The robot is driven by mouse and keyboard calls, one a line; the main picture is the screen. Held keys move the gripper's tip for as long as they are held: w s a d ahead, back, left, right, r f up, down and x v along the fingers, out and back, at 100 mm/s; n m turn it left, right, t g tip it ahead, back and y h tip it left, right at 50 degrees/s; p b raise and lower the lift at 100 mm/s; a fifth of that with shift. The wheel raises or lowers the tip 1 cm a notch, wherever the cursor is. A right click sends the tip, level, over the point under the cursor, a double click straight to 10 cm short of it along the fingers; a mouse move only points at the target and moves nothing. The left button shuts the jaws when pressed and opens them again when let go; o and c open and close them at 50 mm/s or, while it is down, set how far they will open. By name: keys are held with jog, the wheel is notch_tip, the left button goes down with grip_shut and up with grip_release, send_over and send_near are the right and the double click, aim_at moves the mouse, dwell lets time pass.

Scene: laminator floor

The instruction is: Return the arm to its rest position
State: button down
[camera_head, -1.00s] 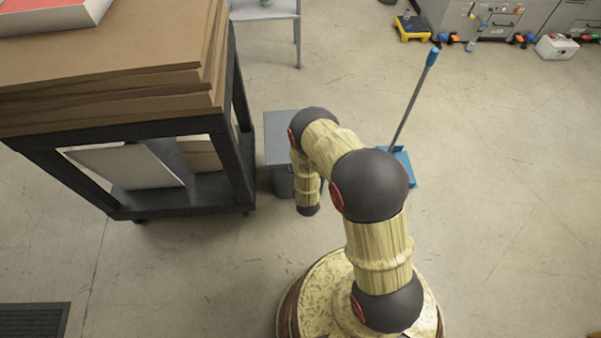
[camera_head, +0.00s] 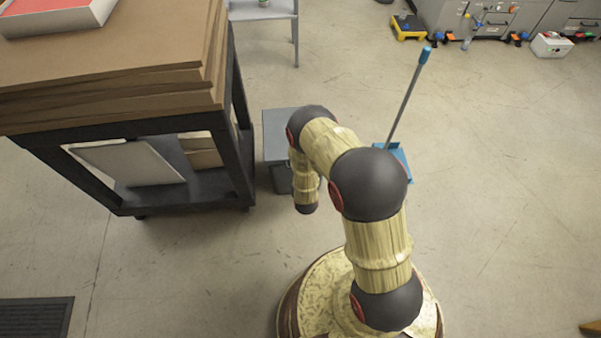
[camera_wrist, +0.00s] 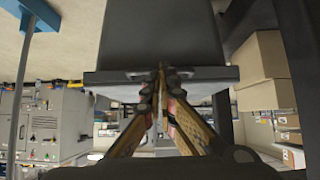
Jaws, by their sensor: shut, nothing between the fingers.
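My arm shows in the head view, standing on my round base and bent over at the top, with its forearm hanging down to the left. My gripper (camera_wrist: 160,72) shows in the wrist view with its two fingers together at the tips and nothing between them. In the head view the gripper is not visible. A grey box-like stand (camera_head: 279,128) is just behind the arm, and a dark grey panel (camera_wrist: 162,40) fills the upper middle of the wrist view beyond the fingertips.
A dark cart (camera_head: 180,205) with stacked brown boards (camera_head: 120,65) stands close on the left. A blue dustpan (camera_head: 397,160) with a long handle stands behind the arm. Grey cabinets (camera_head: 490,20) line the back. Floor at the right is open.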

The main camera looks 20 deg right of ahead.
jog(key=s+a+f+p, duration=0.1)
jog(key=s+a+f, duration=0.1)
jog(key=s+f, duration=0.2)
jog(key=shift+s, duration=1.1)
jog(key=s+a+f+n+g+y, duration=0.1)
jog(key=s+a+f+g, duration=0.1)
jog(key=s+g, duration=0.35)
jog(key=s+a+f+g+y, duration=0.1)
jog(key=s+a+f+g, duration=0.1)
jog(key=s, duration=0.6)
notch_tip(320, 180, up, 32)
jog(key=a+n+g+y, duration=0.1)
jog(key=a+n+g, duration=0.1)
jog(key=g, duration=0.2)
jog(key=s+r+t, duration=0.2)
jog(key=s+r, duration=0.1)
jog(key=r, duration=1)
jog(key=s+d+r+t+p, duration=0.1)
jog(key=s+r+t, duration=0.2)
jog(key=r, duration=1)
jog(key=s+d+r+t+p, duration=0.1)
jog(key=s+r, duration=0.3)
jog(key=r, duration=0.9)
jog(key=shift+d+r+t, duration=0.2)
jog(key=shift+r+t, duration=0.2)
jog(key=shift+t, duration=0.25)
